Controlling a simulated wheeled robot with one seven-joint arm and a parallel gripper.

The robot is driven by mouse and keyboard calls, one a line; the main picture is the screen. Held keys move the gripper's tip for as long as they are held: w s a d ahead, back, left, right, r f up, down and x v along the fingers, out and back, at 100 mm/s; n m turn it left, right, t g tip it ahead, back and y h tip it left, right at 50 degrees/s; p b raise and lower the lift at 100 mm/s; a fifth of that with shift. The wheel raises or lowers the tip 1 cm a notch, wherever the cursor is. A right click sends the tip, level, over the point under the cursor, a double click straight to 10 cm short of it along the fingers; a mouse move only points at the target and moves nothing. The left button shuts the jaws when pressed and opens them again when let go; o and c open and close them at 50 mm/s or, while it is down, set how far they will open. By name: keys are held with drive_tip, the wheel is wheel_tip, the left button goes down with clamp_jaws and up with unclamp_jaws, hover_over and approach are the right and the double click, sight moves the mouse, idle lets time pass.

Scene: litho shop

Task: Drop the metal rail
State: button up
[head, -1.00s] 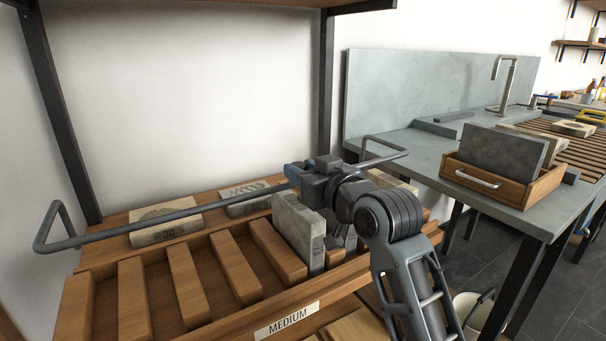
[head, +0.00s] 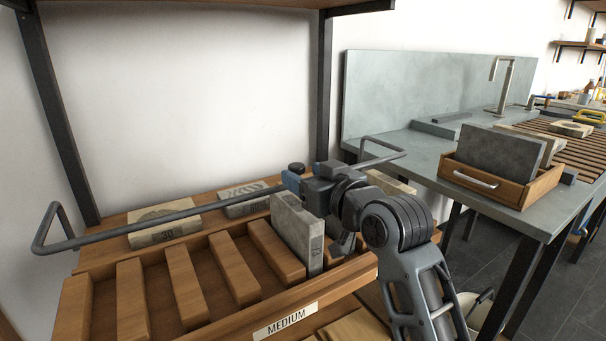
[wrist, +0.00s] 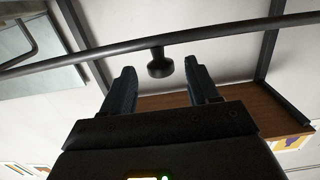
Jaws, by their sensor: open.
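The metal rail (head: 150,223) is a long dark grey bar with bent ends. In the head view it runs across above the wooden rack (head: 215,320), with its left end at the far left and its right end beyond my gripper. My gripper (head: 306,175) is open near the rail's right part. In the wrist view the rail (wrist: 100,53) crosses just beyond the two blue fingertips. A short dark knob (wrist: 160,67) on the rail points into the gap between the fingers, apart from both. My gripper's body hides part of the rail in the head view.
A grey stone slab (head: 297,232) stands in the rack slots close beside my gripper. Pale stones (head: 165,228) lie behind the slots. Black shelf posts (head: 325,85) rise behind. A counter with a wooden slab box (head: 535,190) stands at the right. Several left slots are empty.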

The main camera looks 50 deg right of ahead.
drive_tip(key=v, duration=0.6)
idle(0.5)
drive_tip(key=s+a+f+y+p, duration=0.2)
drive_tip(key=s+a+f+p, duration=0.55)
drive_tip(key=s+a, duration=0.55)
drive_tip(key=s+a+r+n+y+p, duration=0.1)
drive_tip(key=s+a+p, duration=0.1)
drive_tip(key=s, duration=0.7)
drive_tip(key=s+a+r+n+g+y+p, duration=0.1)
drive_tip(key=s+a+n, duration=0.1)
drive_tip(key=s, duration=0.6)
drive_tip(key=shift+s+a+g+y+p, duration=0.3)
drive_tip(key=shift+s+a+p, duration=0.05)
drive_tip(key=shift+a, duration=0.05)
